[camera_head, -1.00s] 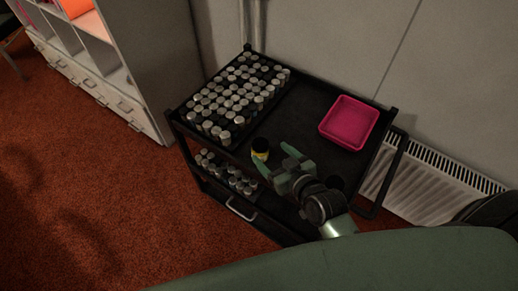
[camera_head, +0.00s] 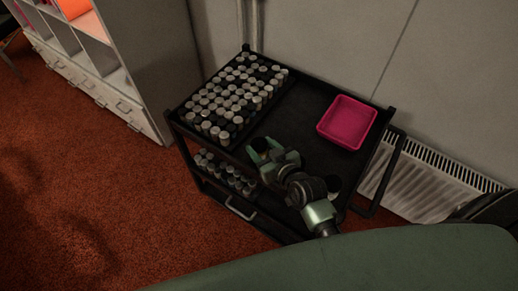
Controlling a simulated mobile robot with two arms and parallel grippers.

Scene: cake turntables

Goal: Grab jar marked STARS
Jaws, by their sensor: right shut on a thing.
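My right gripper (camera_head: 263,151) is at the front edge of the black cart's top shelf (camera_head: 300,112), just right of the rack of jars. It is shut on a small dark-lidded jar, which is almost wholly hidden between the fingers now. A yellow label showed on this jar earlier; its writing is too small to read. I cannot tell whether the jar still rests on the shelf. My left gripper is not in view.
Many grey-lidded jars (camera_head: 232,98) stand close together in a rack at the shelf's left. A pink tray (camera_head: 347,122) lies at the right. More jars (camera_head: 222,168) stand on the lower level. A radiator (camera_head: 425,185) is on the wall. The shelf's middle is bare.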

